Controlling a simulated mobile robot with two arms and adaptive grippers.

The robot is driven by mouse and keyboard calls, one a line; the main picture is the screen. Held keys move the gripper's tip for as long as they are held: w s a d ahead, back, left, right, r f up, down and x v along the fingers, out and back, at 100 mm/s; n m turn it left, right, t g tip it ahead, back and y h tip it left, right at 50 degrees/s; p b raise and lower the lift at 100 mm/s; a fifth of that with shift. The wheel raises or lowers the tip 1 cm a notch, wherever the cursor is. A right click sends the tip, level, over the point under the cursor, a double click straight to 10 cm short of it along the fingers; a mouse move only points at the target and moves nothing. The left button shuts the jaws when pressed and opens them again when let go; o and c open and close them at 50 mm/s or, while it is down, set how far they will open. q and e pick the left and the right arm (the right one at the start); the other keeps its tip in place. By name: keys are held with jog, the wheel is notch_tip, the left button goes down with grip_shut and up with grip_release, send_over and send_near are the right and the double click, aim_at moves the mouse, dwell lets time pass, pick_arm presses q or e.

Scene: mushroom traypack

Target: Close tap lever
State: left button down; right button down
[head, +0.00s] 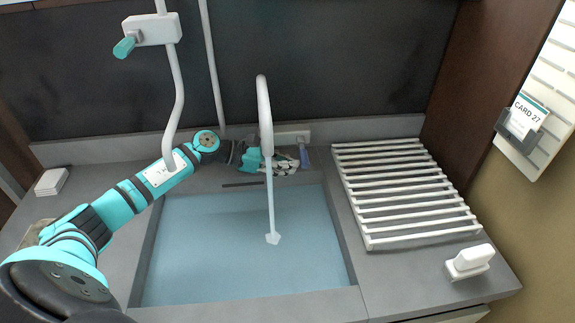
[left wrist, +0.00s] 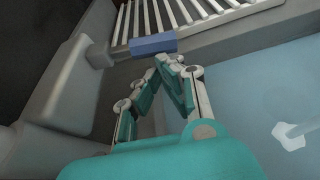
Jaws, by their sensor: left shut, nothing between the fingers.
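The tap's white spout (head: 264,100) arches over the sink (head: 355,275), and a pale stream of water (head: 270,205) runs from it into blue water. The tap lever has a blue end (head: 304,157) on a grey stem, right of the spout's base. Its blue end also shows in the left wrist view (left wrist: 152,44). My left gripper (head: 296,165) reaches behind the stream to the lever. In the left wrist view my left gripper's fingertips (left wrist: 165,62) meet, empty, close to the blue end; I cannot tell if they touch it. My right gripper is not in view.
A white slatted rack (head: 400,190) lies right of the sink. A white block-shaped item (head: 470,262) stands at the front right. A white pipe fitting with a teal handle (head: 124,47) is at the upper left. A card holder (head: 520,125) hangs at the right.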

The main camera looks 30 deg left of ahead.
pick_arm(q)
jog(key=shift+d+r+n, duration=0.1)
jog(key=shift+r+n, duration=0.2)
jog(key=shift+n, duration=0.1)
jog(key=shift+s+g, duration=0.1)
jog(key=shift+g, duration=0.2)
jog(key=shift+r, duration=0.95)
